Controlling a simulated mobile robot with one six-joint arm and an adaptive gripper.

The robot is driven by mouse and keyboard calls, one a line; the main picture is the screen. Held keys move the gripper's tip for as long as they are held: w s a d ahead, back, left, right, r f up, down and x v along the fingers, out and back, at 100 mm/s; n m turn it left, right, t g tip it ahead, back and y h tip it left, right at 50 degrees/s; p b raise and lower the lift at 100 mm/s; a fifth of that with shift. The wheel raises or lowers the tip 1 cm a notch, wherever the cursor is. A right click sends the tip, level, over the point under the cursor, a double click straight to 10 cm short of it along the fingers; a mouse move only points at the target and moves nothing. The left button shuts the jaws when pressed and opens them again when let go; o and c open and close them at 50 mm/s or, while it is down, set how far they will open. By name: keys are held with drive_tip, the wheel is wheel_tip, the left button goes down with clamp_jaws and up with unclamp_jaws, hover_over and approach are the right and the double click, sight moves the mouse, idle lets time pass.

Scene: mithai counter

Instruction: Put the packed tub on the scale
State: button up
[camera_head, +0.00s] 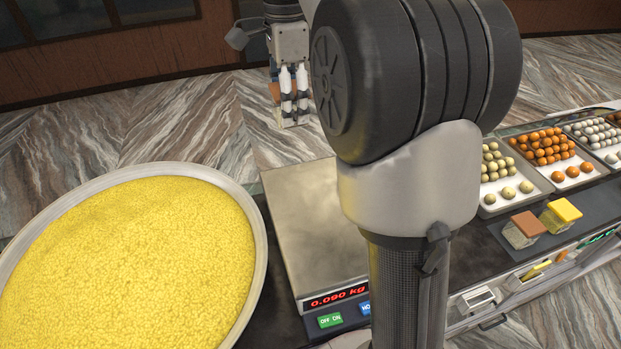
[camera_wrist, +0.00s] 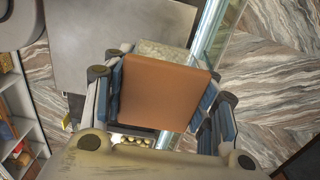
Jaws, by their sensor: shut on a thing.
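My gripper (camera_head: 289,108) is raised beyond the counter's far side in the head view, pointing down. It is shut on a packed tub with a flat brown-orange lid (camera_wrist: 166,92) and clear, pale-filled sides. In the head view only a little of this tub (camera_head: 274,91) shows behind the fingers. The scale (camera_head: 303,215) has a grey square plate and a red display reading 0.090 kg. The visible part of its plate is bare; my arm hides its right side. In the wrist view the plate (camera_wrist: 110,45) lies beyond the tub, up and left.
A large round pan of yellow grains (camera_head: 258,225) stands close left of the scale. To the right are trays of sweets (camera_head: 565,180), a brown-lidded tub (camera_head: 528,222) and a yellow-lidded tub (camera_head: 567,209). A glass edge (camera_wrist: 213,35) runs beside the scale in the wrist view.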

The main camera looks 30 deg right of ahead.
wheel_tip(320, 180, down, 18)
drive_tip(key=shift+w+r+b, duration=0.1)
drive_tip(key=shift+r+b, duration=0.1)
drive_tip(key=shift+b, duration=0.65)
drive_tip(key=shift+f, duration=0.15)
drive_tip(key=o, duration=1.1)
drive_tip(key=shift+c, duration=0.2)
